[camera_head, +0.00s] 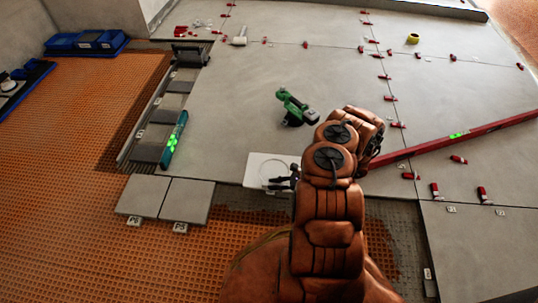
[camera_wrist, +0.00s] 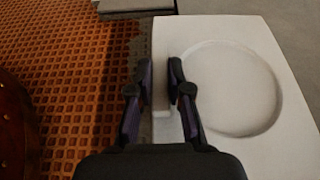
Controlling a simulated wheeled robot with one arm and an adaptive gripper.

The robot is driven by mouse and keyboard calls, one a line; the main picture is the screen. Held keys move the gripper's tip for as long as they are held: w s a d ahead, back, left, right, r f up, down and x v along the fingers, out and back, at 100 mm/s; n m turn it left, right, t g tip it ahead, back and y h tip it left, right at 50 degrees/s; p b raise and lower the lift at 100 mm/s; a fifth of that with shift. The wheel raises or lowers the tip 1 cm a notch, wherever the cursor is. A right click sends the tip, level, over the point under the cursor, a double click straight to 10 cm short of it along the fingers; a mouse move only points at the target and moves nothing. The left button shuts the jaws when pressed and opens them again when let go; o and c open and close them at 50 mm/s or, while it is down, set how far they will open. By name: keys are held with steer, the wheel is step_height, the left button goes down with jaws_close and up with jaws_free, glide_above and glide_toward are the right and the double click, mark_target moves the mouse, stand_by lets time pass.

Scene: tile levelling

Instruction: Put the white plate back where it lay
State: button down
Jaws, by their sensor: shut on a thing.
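The white plate (camera_head: 256,171) is a flat rectangular piece with a round ring on its face. It lies roughly level at the front edge of the large grey tile, just left of my arm. My gripper (camera_head: 284,181) is shut on it. The wrist view shows the white plate (camera_wrist: 222,142) filling the right side, with my gripper's fingers (camera_wrist: 161,75) closed on its left edge. I cannot tell whether the plate touches the tile or is held just above it. My arm hides the ground right of the plate.
A green tool (camera_head: 294,107) stands on the tile behind the plate. A long red level (camera_head: 455,138) lies to the right, among several red clips. Two small grey tiles (camera_head: 165,199) lie to the left, near a teal level (camera_head: 174,141). Orange matting (camera_head: 70,200) is open at left.

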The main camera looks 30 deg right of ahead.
mark_target(266, 158)
steer(key=shift+s+f, duration=0.35)
steer(key=shift+s, duration=0.1)
steer(key=shift+w+f, duration=0.15)
steer(key=w+d+b, duration=0.2)
steer(key=w, duration=0.2)
steer(key=w+d+f+b, duration=0.1)
steer(key=w+d+b, duration=0.1)
steer(key=w, duration=0.3)
steer(key=w+d+b, duration=0.2)
steer(key=w, duration=0.3)
steer(key=shift+d+f, duration=0.2)
steer(key=shift+d, duration=0.05)
steer(key=shift+f+b, duration=1.3)
steer(key=shift+f, duration=0.35)
steer(key=shift+f, duration=0.1)
steer(key=c, duration=1.1)
jaws_free()
